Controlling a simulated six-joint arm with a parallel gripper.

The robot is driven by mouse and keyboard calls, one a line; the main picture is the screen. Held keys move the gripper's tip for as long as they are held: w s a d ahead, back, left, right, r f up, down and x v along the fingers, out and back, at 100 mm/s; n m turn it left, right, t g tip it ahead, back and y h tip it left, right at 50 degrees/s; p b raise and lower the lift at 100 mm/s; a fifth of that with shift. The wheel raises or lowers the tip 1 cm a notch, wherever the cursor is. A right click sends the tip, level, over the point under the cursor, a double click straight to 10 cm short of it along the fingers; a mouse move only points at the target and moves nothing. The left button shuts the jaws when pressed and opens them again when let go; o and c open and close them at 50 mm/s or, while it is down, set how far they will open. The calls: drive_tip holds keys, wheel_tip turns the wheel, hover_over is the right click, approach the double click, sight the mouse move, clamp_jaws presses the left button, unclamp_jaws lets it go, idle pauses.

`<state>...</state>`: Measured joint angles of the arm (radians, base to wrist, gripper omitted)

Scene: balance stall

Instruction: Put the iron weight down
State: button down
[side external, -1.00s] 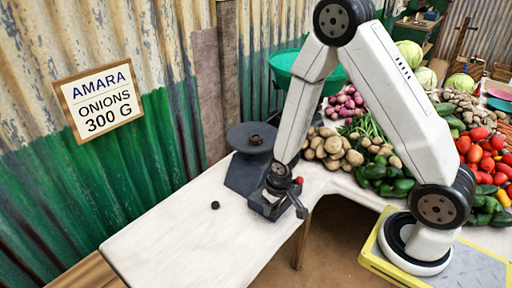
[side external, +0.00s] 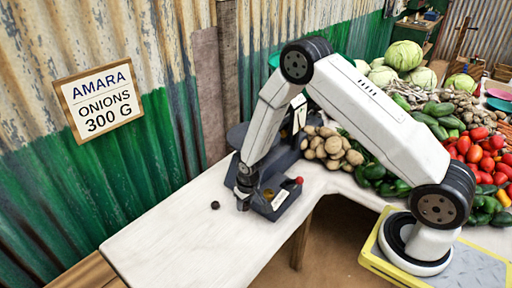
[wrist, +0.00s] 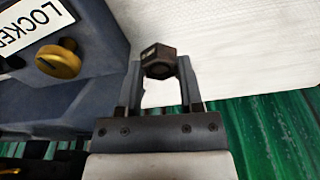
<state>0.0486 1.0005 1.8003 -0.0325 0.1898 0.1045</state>
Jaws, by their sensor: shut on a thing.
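My gripper (side external: 243,204) is low over the white table, just left of the scale's front. In the wrist view my gripper (wrist: 159,70) is shut on the iron weight (wrist: 159,60), a dark hexagonal piece between the fingertips. In the side view the weight is too small and dark to tell from the fingers. I cannot tell whether it touches the table. A second small black piece (side external: 215,205) lies on the table a little left of my gripper.
The dark blue scale (side external: 284,200) stands close on the right. Its brass knob (wrist: 58,59) and a "LOCKED" label (wrist: 28,25) show in the wrist view. The white table (side external: 180,245) is clear to the left and front. Potatoes (side external: 330,148) and other vegetables lie behind. A sign (side external: 99,101) reads "AMARA ONIONS 300 G".

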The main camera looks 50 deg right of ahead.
sight(238, 216)
drive_tip(key=shift+w+f, duration=1.3)
drive_tip(key=shift+f, duration=0.2)
drive_tip(key=shift+f, duration=0.1)
drive_tip(key=shift+w+f, duration=0.2)
drive_tip(key=shift+f, duration=1.55)
drive_tip(key=shift+c, duration=1.2)
unclamp_jaws()
drive_tip(key=shift+f, duration=0.1)
